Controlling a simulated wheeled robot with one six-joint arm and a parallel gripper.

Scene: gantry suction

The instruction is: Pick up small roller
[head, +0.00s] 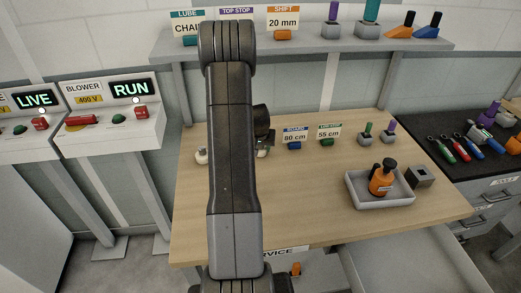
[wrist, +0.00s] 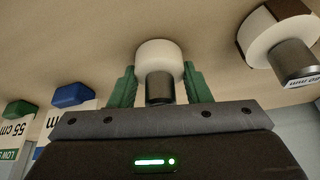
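The small roller (wrist: 159,62), white with a dark grey hub, sits at the tabletop between the two green fingers of my gripper (wrist: 160,85) in the wrist view. The fingers are close along both of its sides. I cannot tell whether they press on it or leave a narrow gap. In the head view my arm hides most of this spot, and only the dark wrist shows beside the arm. A larger white roller (wrist: 274,38) with a brown part and a labelled grey hub lies to the right in the wrist view, apart from my gripper.
Blue (head: 294,146) and green (head: 327,142) sign holders stand close by on the wooden table (head: 300,205). A shelf (head: 310,49) runs above the back. The table's front middle is clear.

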